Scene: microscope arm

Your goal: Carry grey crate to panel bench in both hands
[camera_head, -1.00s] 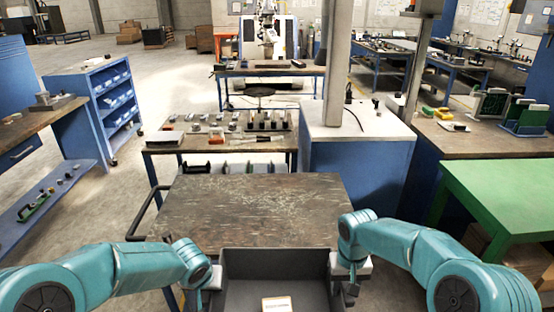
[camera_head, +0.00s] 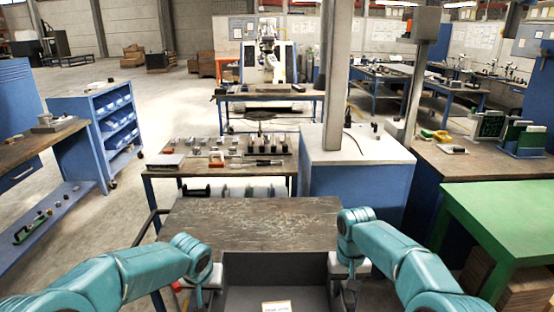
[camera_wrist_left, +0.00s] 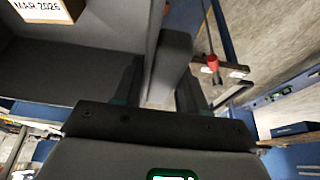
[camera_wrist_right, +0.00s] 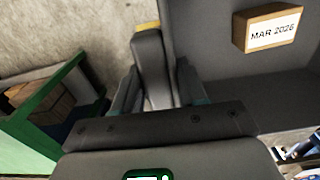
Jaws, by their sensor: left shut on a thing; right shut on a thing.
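The grey crate (camera_head: 275,271) is at the bottom middle of the head view, in front of the wooden-topped cart. A small box labelled "MAR 2026" (camera_head: 277,307) lies inside it, and the box also shows in the right wrist view (camera_wrist_right: 268,28). My left gripper (camera_head: 206,290) is shut on the crate's left side; its fingers straddle the wall in the left wrist view (camera_wrist_left: 160,85). My right gripper (camera_head: 349,285) is shut on the crate's right side, fingers around the wall in the right wrist view (camera_wrist_right: 155,85). The crate's near end is cut off.
A wooden-topped cart (camera_head: 250,222) stands just ahead. Behind it is a bench with several small parts (camera_head: 225,165). A blue cabinet with a pale top (camera_head: 355,150) and pillar stands ahead right. A green table (camera_head: 505,210) is at right. Open floor (camera_head: 130,210) lies left.

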